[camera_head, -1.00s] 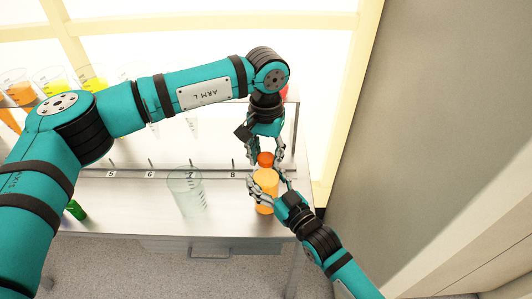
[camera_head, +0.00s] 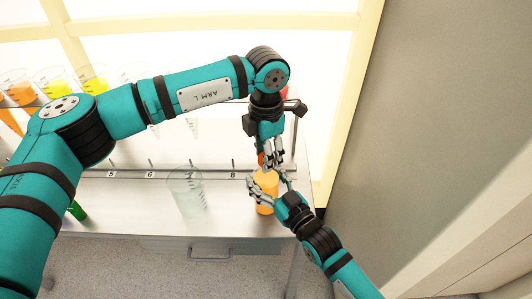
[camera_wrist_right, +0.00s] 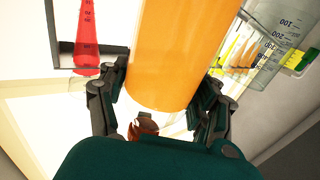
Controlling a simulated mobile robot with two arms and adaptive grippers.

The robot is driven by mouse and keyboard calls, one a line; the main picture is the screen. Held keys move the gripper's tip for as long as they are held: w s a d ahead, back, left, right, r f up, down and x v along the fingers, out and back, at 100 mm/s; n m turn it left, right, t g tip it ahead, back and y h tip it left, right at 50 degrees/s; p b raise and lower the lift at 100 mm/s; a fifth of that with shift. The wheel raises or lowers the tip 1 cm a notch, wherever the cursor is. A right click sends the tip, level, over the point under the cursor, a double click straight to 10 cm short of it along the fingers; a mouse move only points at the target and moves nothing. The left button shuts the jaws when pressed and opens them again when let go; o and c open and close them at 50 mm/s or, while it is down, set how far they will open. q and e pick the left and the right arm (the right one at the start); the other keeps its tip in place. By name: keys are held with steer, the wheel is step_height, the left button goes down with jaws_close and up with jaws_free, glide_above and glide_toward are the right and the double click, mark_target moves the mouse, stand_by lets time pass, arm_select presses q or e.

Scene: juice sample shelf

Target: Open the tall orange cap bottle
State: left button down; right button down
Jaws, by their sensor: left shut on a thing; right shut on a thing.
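The tall orange bottle (camera_head: 264,192) stands at the right end of the table, near its front edge; its orange body also fills the middle of the right wrist view (camera_wrist_right: 174,50). My right gripper (camera_head: 268,181) is shut around the body, with a finger on either side. My left gripper (camera_head: 270,160) comes down from above and is shut on the orange cap (camera_head: 261,159) at the bottle's top. The left fingers hide most of the cap, so I cannot tell whether it is still joined to the bottle.
An empty clear beaker (camera_head: 187,192) stands left of the bottle on the white table (camera_head: 130,215). A numbered rail (camera_head: 180,174) runs behind it. Beakers of orange and yellow liquid (camera_head: 55,82) stand at the back left. A grey wall (camera_head: 430,110) is to the right.

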arm_select(q)
steer(key=n, duration=0.7)
steer(key=shift+n, duration=0.4)
steer(key=n, duration=0.4)
steer(key=shift+n, duration=0.3)
steer(key=n, duration=1.3)
steer(key=shift+r, duration=0.1)
steer(key=shift+w, duration=0.1)
steer(key=shift+r, duration=0.1)
steer(key=shift+r, duration=1)
